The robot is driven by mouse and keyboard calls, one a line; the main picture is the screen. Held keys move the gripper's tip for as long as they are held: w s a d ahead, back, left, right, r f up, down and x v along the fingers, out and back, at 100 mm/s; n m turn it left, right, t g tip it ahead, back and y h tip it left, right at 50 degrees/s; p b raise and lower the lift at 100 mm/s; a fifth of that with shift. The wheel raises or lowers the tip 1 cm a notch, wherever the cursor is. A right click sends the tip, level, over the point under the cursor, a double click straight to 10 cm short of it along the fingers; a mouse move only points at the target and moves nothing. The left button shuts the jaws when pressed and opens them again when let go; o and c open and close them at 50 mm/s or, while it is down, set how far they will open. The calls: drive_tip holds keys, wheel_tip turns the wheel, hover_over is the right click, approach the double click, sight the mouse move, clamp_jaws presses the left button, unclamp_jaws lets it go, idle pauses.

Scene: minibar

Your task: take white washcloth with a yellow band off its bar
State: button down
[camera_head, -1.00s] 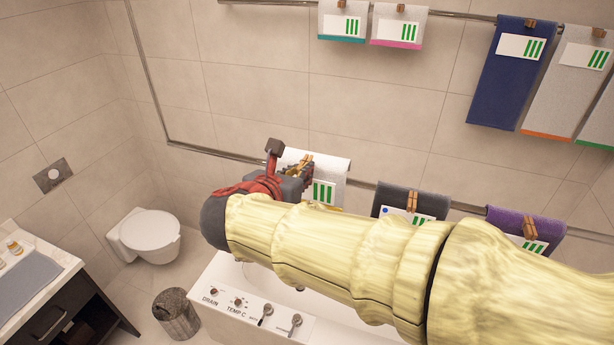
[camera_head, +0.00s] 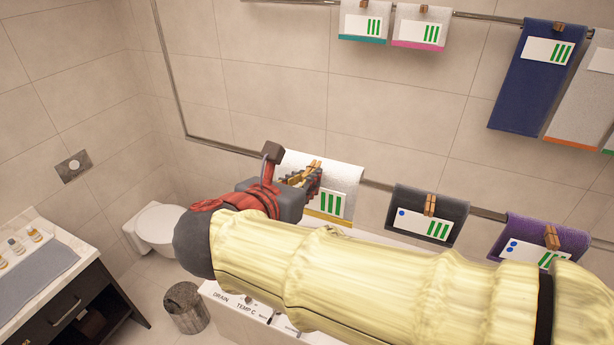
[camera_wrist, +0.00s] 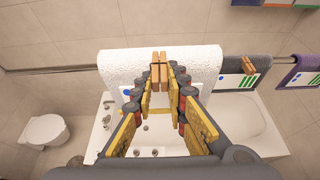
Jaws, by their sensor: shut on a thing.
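The white washcloth with a yellow band (camera_head: 342,180) hangs over the lower wall bar, with a card with green stripes on its front. My gripper (camera_head: 301,180) is in front of the cloth. In the wrist view my gripper (camera_wrist: 160,80) has its fingertips closed on either side of the clothespin. My arm hides part of the area below.
A dark grey cloth (camera_head: 428,213) and a purple cloth (camera_head: 547,236) hang to the right on the same bar (camera_head: 225,147). Several towels, one navy (camera_head: 530,85), hang from the upper bar. Below are a bathtub (camera_wrist: 240,125), a toilet (camera_head: 158,226) and a bin (camera_head: 186,307).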

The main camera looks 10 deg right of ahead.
drive_tip(key=s+a+p, duration=0.2)
drive_tip(key=s+a, duration=0.4)
drive_tip(key=s, duration=0.3)
drive_tip(key=shift+a, duration=0.3)
